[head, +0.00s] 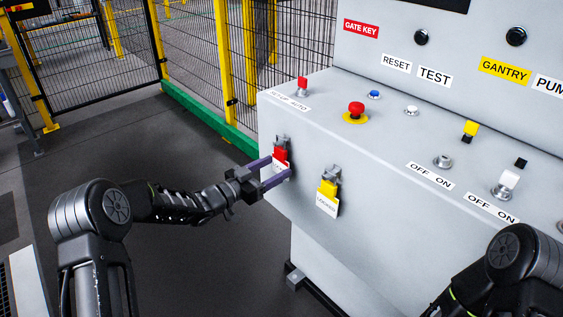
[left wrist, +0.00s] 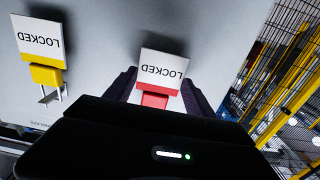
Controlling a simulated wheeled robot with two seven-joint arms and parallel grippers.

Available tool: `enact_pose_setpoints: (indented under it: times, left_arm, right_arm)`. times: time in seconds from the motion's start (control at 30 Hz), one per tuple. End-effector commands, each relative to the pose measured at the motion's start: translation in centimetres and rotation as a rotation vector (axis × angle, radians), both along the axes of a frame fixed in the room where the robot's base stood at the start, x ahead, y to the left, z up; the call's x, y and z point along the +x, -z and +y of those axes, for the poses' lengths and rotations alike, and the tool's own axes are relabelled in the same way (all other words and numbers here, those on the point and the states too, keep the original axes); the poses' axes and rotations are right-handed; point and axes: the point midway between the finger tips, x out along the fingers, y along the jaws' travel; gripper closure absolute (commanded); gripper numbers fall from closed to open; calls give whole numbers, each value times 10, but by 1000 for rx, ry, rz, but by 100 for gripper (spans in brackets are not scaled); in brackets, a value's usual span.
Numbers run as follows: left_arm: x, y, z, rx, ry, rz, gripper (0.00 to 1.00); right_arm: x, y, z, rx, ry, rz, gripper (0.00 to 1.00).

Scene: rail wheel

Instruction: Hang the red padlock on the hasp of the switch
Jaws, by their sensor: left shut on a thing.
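The red padlock (head: 281,154) with its white LOCKED tag is at a grey bracket (head: 282,141) on the front face of the console. My left gripper (head: 280,167) reaches in from the left, its two purple fingers shut on the red padlock. In the left wrist view the red body (left wrist: 155,100) sits between the fingers, with the tag (left wrist: 162,67) beyond it. The padlock's shackle is hidden there, so I cannot tell whether it still rests on the bracket. My right gripper is not in view; only part of that arm shows. I cannot clearly make out the switch's hasp.
A yellow padlock (head: 328,187) with a LOCKED tag hangs to the right on the same face. On the console top are a red emergency button (head: 356,109), a red-topped switch (head: 302,83) and several other controls. A yellow-posted fence (head: 226,70) stands behind.

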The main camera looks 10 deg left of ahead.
Motion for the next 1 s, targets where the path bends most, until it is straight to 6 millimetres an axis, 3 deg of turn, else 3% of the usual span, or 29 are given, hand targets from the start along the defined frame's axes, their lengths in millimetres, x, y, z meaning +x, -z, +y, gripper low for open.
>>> enact_pose_setpoints:
  times: [0.57, 1.0]
  left_arm:
    - [-2, -5, 2, 0, 0, -1, 69]
    - [-24, -5, 21, 0, -1, 0, 69]
  right_arm:
    - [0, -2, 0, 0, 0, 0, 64]
    - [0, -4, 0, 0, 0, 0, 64]
